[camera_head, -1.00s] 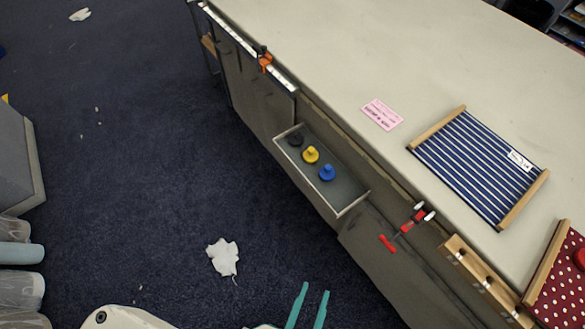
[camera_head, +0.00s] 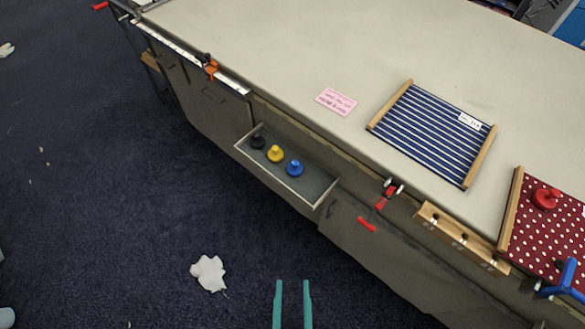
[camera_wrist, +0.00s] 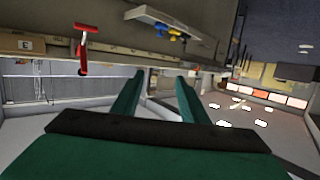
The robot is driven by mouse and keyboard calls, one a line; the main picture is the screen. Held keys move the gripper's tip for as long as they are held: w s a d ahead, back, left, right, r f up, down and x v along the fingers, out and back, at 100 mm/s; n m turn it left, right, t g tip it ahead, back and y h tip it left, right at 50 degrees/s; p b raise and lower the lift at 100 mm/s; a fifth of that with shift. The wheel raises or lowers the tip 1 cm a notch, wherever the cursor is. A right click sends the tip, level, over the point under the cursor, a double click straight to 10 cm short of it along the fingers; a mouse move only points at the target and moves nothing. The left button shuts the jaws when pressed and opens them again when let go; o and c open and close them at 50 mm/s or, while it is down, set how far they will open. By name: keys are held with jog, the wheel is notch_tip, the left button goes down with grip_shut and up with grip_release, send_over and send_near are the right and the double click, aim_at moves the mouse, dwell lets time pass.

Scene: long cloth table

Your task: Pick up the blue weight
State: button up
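The blue weight (camera_head: 295,168) stands in the open drawer (camera_head: 325,192) in the side of the long table, at the right of a row with a yellow weight (camera_head: 275,154) and a black weight (camera_head: 258,141). In the wrist view the blue weight (camera_wrist: 175,35) shows small and far off near the top, beside the yellow weight (camera_wrist: 160,30). My gripper (camera_head: 292,285) is at the bottom of the head view, well below and apart from the drawer. Its two teal fingers are apart with nothing between them, as the wrist view (camera_wrist: 156,80) also shows.
Red-handled clamps (camera_head: 384,196) and an orange clamp (camera_head: 211,68) grip the table edge near the drawer. A striped blue board (camera_head: 435,133) and a pink card (camera_head: 337,101) lie on the tabletop.

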jog(key=shift+o, duration=0.3)
jog(key=g+y, duration=0.1)
jog(key=g, duration=0.1)
send_near(295, 163)
jog(key=w, duration=0.1)
jog(key=w+f, duration=0.1)
jog(key=shift+w+a+f+n, duration=0.1)
jog(key=shift+w+f+n, duration=0.15)
jog(key=shift+w+n, duration=0.15)
jog(key=x, duration=0.7)
jog(key=shift+r, duration=0.15)
jog(key=shift+x, duration=2.15)
grip_shut()
jog(key=shift+s, duration=0.1)
